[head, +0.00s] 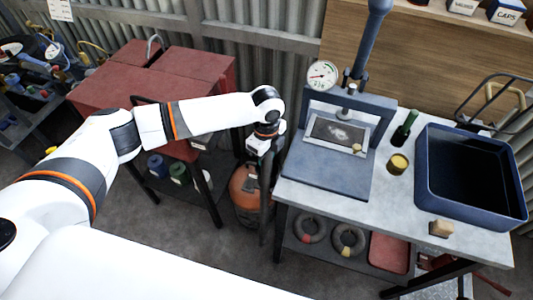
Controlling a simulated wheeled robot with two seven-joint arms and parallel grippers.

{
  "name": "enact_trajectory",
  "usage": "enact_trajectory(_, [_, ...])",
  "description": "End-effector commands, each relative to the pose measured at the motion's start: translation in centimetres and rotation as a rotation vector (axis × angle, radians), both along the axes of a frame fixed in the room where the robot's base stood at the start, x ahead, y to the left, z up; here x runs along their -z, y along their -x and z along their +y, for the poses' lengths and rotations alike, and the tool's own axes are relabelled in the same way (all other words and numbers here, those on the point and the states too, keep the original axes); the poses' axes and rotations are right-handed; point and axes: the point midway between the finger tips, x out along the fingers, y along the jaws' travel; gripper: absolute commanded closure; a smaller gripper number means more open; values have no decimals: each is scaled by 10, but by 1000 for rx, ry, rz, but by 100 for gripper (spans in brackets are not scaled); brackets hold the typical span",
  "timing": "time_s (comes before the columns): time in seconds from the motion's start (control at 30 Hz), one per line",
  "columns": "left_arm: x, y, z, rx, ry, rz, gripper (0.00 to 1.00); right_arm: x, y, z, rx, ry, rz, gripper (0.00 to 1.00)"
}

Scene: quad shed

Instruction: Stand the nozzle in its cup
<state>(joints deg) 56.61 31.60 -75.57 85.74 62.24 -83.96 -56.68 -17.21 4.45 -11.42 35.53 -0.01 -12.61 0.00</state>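A dark green, tapered piece (404,128), which may be the nozzle, stands slightly tilted on the grey bench behind a small yellow cup (398,163). The cup has a dark yellow top; I cannot tell whether anything is inside it. The green piece looks apart from the cup. My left gripper (265,190) points down beside the bench's left edge, left of the press and well away from both. Its fingers are dark and seen edge-on, so their opening is unclear. My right gripper is not in view.
A blue-grey press (325,172) with a gauge (322,75) stands at the bench's left. A deep blue bin (437,190) fills the right. A tan block (441,229) lies near the front edge. A red cabinet (120,85) is at left.

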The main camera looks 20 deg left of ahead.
Motion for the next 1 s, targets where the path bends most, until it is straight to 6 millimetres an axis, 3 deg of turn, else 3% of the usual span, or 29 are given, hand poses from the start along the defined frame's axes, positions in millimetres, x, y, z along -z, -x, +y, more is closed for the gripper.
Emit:
enact_trajectory(0.27, [-1, 0, 0, 0, 0, 0, 94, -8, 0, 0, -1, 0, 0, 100])
enact_trajectory(1.0, [7, 0, 0, 0, 0, 0, 94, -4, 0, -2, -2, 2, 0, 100])
